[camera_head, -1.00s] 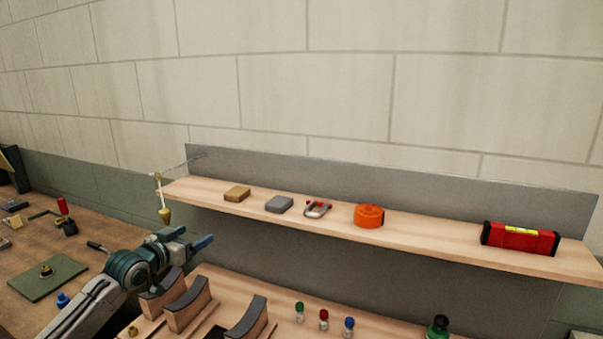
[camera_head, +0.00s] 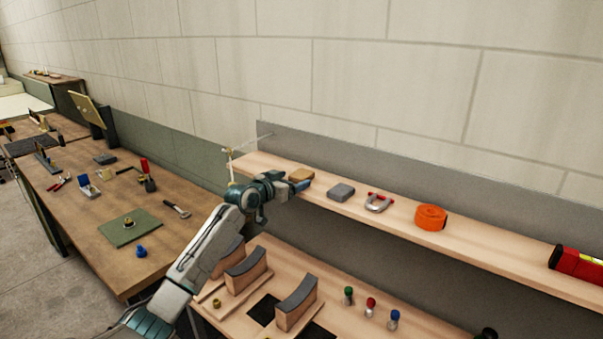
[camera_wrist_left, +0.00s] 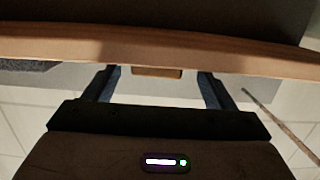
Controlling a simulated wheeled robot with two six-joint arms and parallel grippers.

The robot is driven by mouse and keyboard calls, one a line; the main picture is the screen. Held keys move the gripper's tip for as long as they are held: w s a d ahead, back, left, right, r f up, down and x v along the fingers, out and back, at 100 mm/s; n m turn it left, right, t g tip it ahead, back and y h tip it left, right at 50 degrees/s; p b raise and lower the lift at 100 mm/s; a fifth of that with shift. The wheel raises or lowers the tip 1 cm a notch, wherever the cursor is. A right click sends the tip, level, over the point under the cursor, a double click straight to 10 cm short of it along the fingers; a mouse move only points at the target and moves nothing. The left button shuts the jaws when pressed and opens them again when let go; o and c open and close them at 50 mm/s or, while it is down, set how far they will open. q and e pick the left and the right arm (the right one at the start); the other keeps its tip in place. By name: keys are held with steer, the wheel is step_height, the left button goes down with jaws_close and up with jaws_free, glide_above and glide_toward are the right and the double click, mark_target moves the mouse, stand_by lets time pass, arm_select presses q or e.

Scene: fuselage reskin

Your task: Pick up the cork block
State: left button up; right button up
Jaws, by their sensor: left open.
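The cork block (camera_head: 302,175) is a small tan block lying on the wooden shelf at its left end. My left gripper (camera_head: 300,186) is at the shelf's front edge, close to the block, and partly covers it in the head view. In the left wrist view the gripper (camera_wrist_left: 158,82) is open, and the cork block (camera_wrist_left: 157,72) shows as a tan strip between its two fingers, ahead of them, partly hidden by the shelf edge. I cannot tell whether a finger touches it. My right gripper is not in view.
The shelf (camera_head: 490,258) also carries a grey block (camera_head: 341,192), a red-and-silver shackle (camera_head: 378,203), an orange tape roll (camera_head: 431,217) and a red level (camera_head: 578,264). A plumb bob's cord and bracket (camera_head: 231,165) hang at the shelf's left end. Curved wooden forms (camera_head: 297,303) stand below.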

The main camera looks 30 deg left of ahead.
mark_target(295, 178)
arm_select(q)
steer(key=w, duration=0.1)
steer(key=w+p, duration=0.1)
steer(key=w, duration=0.1)
steer(key=shift+w+d+f, duration=0.1)
steer(key=shift+w+d, duration=0.05)
steer(key=shift+d, duration=0.15)
steer(key=shift+w+f, duration=0.15)
steer(key=shift+w, duration=0.05)
steer(key=shift+s, duration=0.1)
steer(key=shift+c, duration=0.7)
steer(key=c, duration=1)
steer(key=shift+o, duration=0.2)
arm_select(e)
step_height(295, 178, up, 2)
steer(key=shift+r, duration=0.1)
